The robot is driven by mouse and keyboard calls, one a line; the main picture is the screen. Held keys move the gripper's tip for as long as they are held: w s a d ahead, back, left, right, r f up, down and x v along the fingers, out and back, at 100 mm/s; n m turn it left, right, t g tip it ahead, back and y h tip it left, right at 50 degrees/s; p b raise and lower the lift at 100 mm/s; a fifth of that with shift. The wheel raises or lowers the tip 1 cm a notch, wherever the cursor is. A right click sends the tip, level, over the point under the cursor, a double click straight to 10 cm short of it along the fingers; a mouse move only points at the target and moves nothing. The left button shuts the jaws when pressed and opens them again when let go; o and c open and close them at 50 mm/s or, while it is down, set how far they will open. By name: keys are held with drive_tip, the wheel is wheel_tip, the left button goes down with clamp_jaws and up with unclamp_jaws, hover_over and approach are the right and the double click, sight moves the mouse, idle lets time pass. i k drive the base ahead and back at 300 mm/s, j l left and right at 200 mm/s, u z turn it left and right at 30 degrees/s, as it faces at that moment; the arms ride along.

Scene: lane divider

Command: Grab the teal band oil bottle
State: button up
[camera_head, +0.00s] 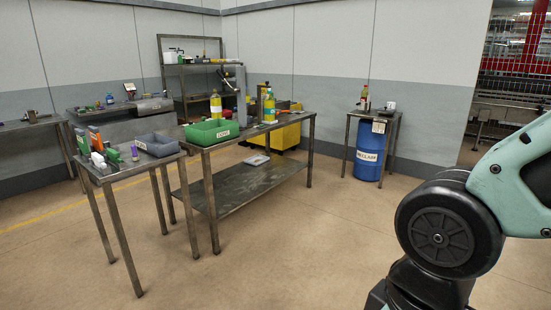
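A yellow oil bottle (269,107) with what looks like a teal or green band stands upright toward the far right part of the long metal table (290,127). Another yellow bottle (216,106) with a pale label stands behind the green bin. The bottles are small in this view, so their band colours are hard to be sure of. My arm fills the right edge, far from the bottles. My gripper is out of the picture.
A green bin (203,136) sits on the long table's left end. A smaller table (125,169) with a grey bin (157,146) stands left of it. A blue barrel (369,155) stands under a small table at right. The front floor is clear.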

sight(270, 102)
drive_tip(key=i, duration=3.65)
drive_tip(key=i+j, duration=0.1)
drive_tip(key=i, duration=1.7)
drive_tip(key=l+z, duration=0.05)
drive_tip(key=l, duration=0.05)
